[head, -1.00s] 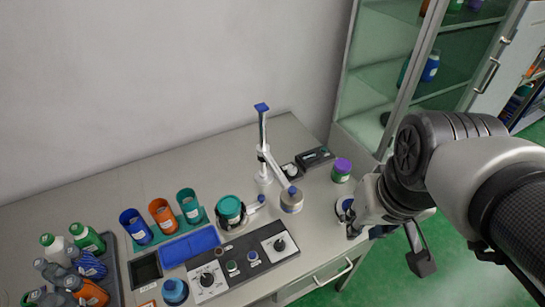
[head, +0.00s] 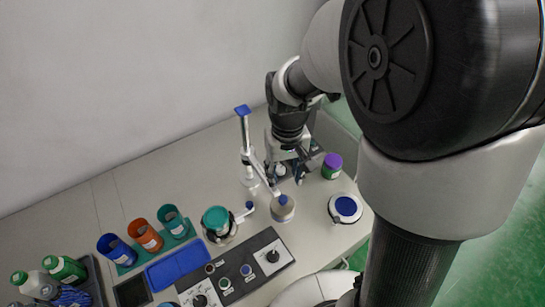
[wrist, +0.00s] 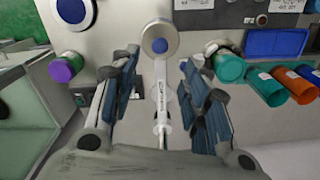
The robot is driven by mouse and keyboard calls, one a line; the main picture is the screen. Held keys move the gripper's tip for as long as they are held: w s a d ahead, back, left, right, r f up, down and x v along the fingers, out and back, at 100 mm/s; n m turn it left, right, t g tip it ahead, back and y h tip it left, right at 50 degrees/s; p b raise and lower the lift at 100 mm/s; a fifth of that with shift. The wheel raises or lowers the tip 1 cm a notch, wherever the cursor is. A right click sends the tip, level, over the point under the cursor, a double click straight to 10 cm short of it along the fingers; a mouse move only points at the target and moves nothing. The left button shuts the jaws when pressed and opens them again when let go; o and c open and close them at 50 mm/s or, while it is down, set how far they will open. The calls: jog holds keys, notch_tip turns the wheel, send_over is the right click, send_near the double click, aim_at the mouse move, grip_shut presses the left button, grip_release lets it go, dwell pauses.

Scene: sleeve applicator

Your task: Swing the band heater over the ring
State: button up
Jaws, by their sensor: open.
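The band heater (head: 283,209) appears to be the grey drum with a blue knob on the white swing arm; it also shows in the wrist view (wrist: 158,34). The arm joins a white post (head: 249,172) with a blue top. My gripper (head: 286,172) is behind the drum, right of the post. In the wrist view my gripper (wrist: 160,65) is open, its fingers on either side of the swing arm, with gaps visible. The ring appears to be the round holder (head: 221,238) under a teal-topped container (head: 215,217), left of the drum. Contact with the arm cannot be told.
A purple-lidded jar (head: 332,165) and a round blue-and-white item (head: 346,207) stand to the right. A knobbed panel (head: 238,271), blue tray (head: 180,263) and several coloured cups (head: 145,236) lie left and in front. A glass cabinet (wrist: 30,105) shows in the wrist view.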

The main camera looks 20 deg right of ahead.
aim_at(283, 198)
notch_tip(283, 198, down, 10)
jog(key=b, duration=0.2)
jog(key=shift+f+b, duration=0.25)
jog(key=shift+b, duration=0.1)
jog(key=shift+c, duration=0.4)
grip_shut()
